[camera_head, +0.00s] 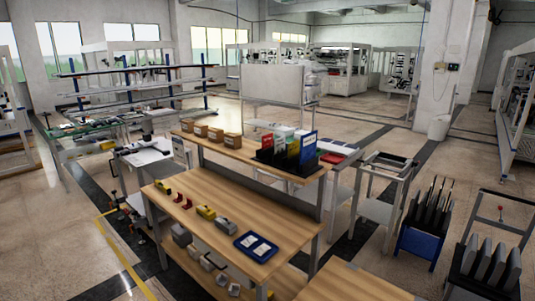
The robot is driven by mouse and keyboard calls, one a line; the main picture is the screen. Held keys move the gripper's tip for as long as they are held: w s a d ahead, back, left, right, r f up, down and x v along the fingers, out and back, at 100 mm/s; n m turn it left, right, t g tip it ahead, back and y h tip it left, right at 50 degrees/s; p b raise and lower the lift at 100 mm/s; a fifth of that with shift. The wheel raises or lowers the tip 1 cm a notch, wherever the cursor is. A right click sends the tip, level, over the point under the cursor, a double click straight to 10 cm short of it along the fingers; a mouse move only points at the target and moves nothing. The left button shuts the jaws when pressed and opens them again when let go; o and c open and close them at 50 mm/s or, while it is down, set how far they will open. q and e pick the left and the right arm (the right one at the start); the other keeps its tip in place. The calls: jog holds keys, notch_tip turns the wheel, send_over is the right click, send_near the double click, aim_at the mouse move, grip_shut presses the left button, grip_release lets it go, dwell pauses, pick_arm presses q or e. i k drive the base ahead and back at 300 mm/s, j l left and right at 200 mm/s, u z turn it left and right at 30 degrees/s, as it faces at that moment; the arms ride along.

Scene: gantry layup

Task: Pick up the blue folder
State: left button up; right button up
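A blue folder (308,149) stands upright at the right end of a black holder (265,156) on the raised shelf of the wooden workbench. Other upright folders stand to its left in the same holder, among them a red one (279,143). The lower part of the blue folder is hidden in the holder. Neither of my grippers is in view.
The wooden bench (213,185) carries several small boxes (201,130) on its raised shelf. A flat blue tray-like item (256,246), a yellow object (206,212) and a grey one (225,226) lie on the worktop. A blue cart (417,243) stands to the right.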

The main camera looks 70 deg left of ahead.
aim_at(309, 142)
jog(key=u, duration=1.9)
jog(key=i+j, duration=0.25)
jog(key=i+j+z, duration=0.15)
jog(key=j, duration=0.3)
jog(key=i+j, duration=0.35)
